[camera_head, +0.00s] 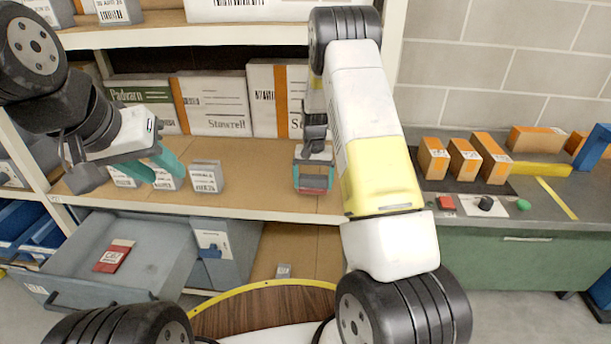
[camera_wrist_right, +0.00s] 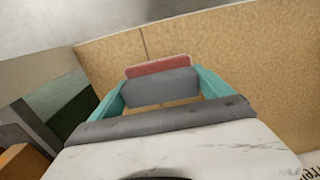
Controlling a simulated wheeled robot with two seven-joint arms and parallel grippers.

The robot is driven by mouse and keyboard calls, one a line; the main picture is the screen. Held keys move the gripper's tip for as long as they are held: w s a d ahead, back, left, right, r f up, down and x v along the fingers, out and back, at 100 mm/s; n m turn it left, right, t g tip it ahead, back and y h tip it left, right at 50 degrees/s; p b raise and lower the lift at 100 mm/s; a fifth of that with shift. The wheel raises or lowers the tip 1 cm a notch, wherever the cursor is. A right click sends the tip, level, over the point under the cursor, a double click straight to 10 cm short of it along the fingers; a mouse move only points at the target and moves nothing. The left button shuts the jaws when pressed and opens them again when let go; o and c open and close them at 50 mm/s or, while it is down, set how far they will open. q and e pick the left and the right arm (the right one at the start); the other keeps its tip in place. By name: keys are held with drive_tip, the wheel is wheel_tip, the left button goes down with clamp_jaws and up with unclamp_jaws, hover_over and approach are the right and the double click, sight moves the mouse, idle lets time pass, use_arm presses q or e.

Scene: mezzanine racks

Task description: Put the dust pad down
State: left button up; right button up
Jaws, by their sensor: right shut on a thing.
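The dust pad, a small grey block with a red layer, is in my right gripper (camera_head: 314,178) over the front part of the middle shelf board (camera_head: 255,160). In the right wrist view the pad (camera_wrist_right: 160,86) sits between the two teal fingers, which are shut on its sides. The red layer faces the brown board. I cannot tell whether the pad touches the board. My left gripper (camera_head: 155,170) hangs over the left of the same shelf with its teal fingers apart, in front of small grey boxes, and holds nothing visible.
A small grey box (camera_head: 207,176) stands on the shelf between the grippers. Larger white and orange boxes (camera_head: 212,104) line the back. Below left, an open grey drawer (camera_head: 150,262) holds a red item (camera_head: 114,256). A green bench (camera_head: 500,225) with orange boxes stands right.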

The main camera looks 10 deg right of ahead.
sight(315, 175)
drive_tip(key=shift+w+d+f, duration=0.2)
drive_tip(key=shift+w+d, duration=0.05)
drive_tip(key=shift+d, duration=0.15)
drive_tip(key=shift+f, duration=1.65)
drive_tip(key=o, duration=1.2)
drive_tip(key=shift+f, duration=0.1)
wheel_tip(315, 175, up, 8)
drive_tip(key=shift+f, duration=0.1)
